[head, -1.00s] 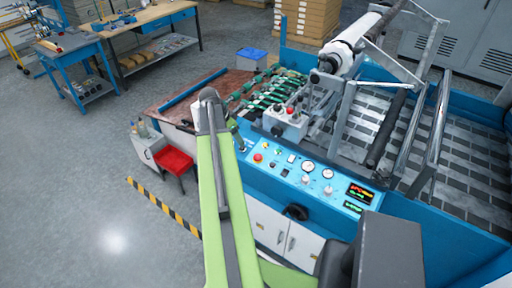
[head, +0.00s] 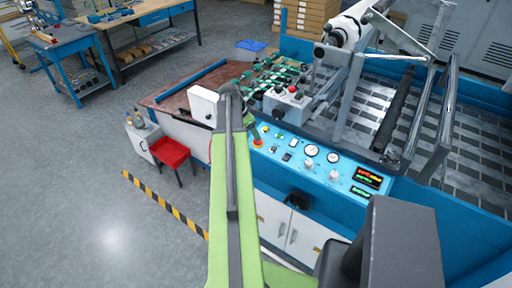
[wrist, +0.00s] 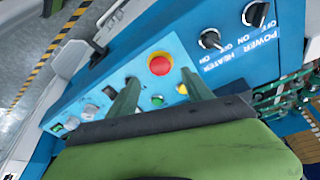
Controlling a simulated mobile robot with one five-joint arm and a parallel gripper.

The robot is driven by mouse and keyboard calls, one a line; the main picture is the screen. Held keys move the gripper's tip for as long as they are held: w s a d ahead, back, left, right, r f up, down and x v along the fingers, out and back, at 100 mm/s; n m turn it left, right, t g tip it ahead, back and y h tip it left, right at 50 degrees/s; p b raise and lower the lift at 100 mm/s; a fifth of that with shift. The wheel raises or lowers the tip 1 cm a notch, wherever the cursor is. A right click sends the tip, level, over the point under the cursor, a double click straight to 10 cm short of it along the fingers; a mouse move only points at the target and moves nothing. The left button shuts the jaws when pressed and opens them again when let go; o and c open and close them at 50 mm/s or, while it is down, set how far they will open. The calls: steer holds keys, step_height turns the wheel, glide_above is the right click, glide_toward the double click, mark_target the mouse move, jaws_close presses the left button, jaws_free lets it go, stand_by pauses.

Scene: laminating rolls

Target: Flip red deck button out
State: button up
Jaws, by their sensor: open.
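The red mushroom-shaped button (wrist: 159,64) stands on a yellow base on the blue control panel in the wrist view. It also shows in the head view (head: 257,143), at the left end of the panel (head: 330,168). My gripper (wrist: 160,79) is open, with two dark green fingers pointing at the panel. In the picture, the fingertips lie on either side of the button and just below it, with nothing between them. I cannot tell how far they are from the panel or whether they touch it.
Black POWER and HEATER switches (wrist: 211,39) sit to the right of the button. Small coloured buttons and white knobs lie near the fingers. The laminating machine's rollers (head: 400,110) fill the right side. A red stool (head: 172,153) stands left; open floor lies beyond the striped line.

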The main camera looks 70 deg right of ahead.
mark_target(256, 142)
steer(key=b+x, duration=0.3)
steer(key=x, duration=0.2)
steer(key=shift+d+f+b, duration=0.1)
steer(key=shift+f+b, duration=0.2)
steer(key=shift+r, duration=0.1)
steer(key=shift+c, duration=0.5)
jaws_close()
stand_by(0.4)
